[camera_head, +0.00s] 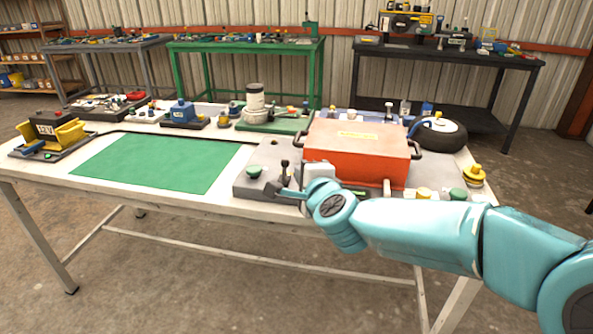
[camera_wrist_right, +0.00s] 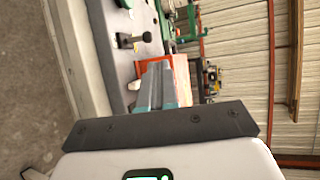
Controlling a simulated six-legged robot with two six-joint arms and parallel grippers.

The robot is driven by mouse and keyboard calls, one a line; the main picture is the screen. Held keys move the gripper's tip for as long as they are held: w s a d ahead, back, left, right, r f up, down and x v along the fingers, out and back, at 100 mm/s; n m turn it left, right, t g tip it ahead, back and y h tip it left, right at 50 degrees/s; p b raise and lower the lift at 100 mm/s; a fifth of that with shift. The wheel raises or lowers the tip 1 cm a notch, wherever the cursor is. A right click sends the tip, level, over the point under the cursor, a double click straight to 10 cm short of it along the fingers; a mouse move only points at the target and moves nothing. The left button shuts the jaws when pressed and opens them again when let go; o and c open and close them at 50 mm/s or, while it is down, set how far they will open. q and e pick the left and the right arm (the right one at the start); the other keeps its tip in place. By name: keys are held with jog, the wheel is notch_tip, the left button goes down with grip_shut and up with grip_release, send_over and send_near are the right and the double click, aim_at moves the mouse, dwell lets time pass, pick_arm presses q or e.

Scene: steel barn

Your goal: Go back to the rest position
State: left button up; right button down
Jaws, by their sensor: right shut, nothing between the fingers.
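My right arm (camera_head: 420,235) comes in from the right in the head view and reaches over the front edge of the table. My right gripper (camera_head: 280,190) is shut and empty. It sits just in front of the red box (camera_head: 350,145), beside a grey block with a black lever (camera_head: 284,170). In the right wrist view the shut fingers (camera_wrist_right: 157,85) point at the red box (camera_wrist_right: 181,75), and the black lever knob (camera_wrist_right: 124,41) shows beyond them to the upper left. Whether the fingers touch the block is unclear. My left gripper is not in view.
The white table (camera_head: 40,170) carries a green mat (camera_head: 155,163) with clear space on it. A yellow battery holder (camera_head: 50,132), a blue device (camera_head: 182,112), a white cylinder (camera_head: 255,97) and a wheel (camera_head: 440,135) stand around it. Other benches stand behind.

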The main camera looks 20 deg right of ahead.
jog(key=shift+v, duration=0.85)
jog(key=shift+s+d+r, duration=0.1)
jog(key=shift+r, duration=0.1)
